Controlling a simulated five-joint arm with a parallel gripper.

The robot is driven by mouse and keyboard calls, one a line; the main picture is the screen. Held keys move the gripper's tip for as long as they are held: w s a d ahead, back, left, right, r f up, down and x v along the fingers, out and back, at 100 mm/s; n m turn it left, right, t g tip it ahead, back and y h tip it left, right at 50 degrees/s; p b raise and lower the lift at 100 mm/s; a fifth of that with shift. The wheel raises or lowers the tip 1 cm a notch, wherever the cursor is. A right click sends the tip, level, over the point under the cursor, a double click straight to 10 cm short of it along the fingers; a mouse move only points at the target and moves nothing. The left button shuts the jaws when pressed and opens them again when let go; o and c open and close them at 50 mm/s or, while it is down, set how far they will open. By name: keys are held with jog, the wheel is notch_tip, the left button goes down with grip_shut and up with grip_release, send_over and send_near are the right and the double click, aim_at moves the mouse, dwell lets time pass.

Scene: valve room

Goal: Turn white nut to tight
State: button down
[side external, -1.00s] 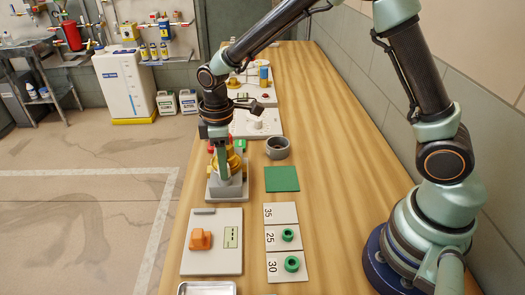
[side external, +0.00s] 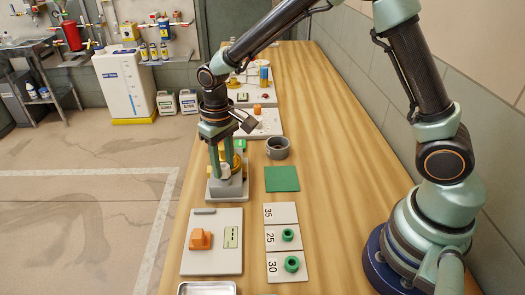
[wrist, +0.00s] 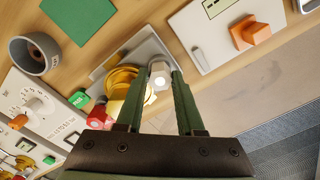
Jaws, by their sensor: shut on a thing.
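The white nut (wrist: 160,79) shows in the wrist view as a pale round piece with a bright centre. It sits beside a yellow round body (wrist: 123,82) on a grey base (side external: 228,188). My gripper (wrist: 160,74) reaches down with one green finger on each side of the nut and is shut on it. In the side view, my gripper (side external: 223,172) points straight down at the top of the grey base. The fingers hide part of the nut there. Its turn angle and tightness cannot be read.
A grey cup (side external: 277,148) and a green square (side external: 282,179) lie to the right. In front are a panel with an orange handle (side external: 200,239) and numbered plates with green rings (side external: 292,264). A red part (wrist: 103,109) and green button (wrist: 79,100) are near the left finger.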

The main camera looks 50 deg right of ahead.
aim_at(224, 166)
jog(key=shift+m, duration=0.4)
jog(key=c, duration=0.5)
grip_release()
notch_tip(224, 166, up, 12)
jog(key=shift+r, duration=0.1)
dwell(0.4)
jog(key=s+d+r+t, duration=0.1)
jog(key=s+d+t, duration=0.1)
jog(key=s+d, duration=0.1)
jog(key=s+d+r+t, duration=0.1)
jog(key=s+d+r, duration=0.1)
jog(key=s+d, duration=0.2)
jog(key=s+d+r+t, duration=0.1)
jog(key=s+d+t, duration=0.1)
jog(key=s+d, duration=0.2)
jog(key=shift+s+r+t, duration=0.15)
jog(key=shift+s+t, duration=0.15)
jog(key=shift+s, duration=0.9)
